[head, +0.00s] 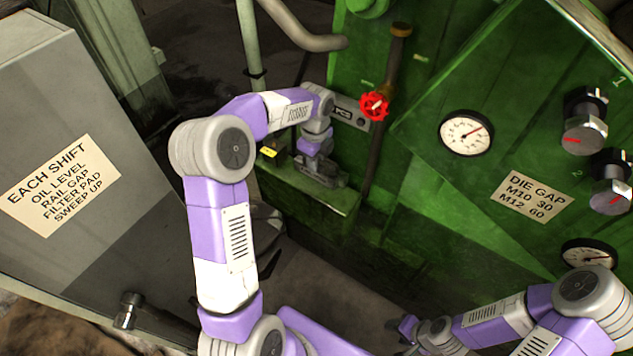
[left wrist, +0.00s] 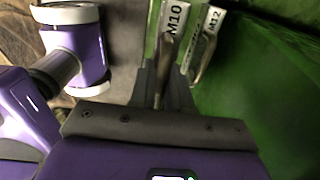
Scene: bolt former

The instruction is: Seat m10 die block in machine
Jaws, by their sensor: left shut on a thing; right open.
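In the left wrist view, the M10 die block (left wrist: 174,18) shows as a white label with a metal handle loop below it. The block's body is mostly hidden. My left gripper (left wrist: 165,90) is shut on that handle. In the head view my left gripper (head: 322,172) is low over a ledge on the green machine (head: 425,240); the block is too small and covered to make out there. The M12 die block (left wrist: 211,18), with its own handle, stands just right of the M10 one. My right gripper (head: 405,326) is open, at the bottom, away from both blocks.
A red handwheel (head: 375,105) on a pipe is close right of my left wrist. Gauges, knobs and a die gap plate (head: 532,195) are at right. A grey cabinet (head: 60,120) stands left.

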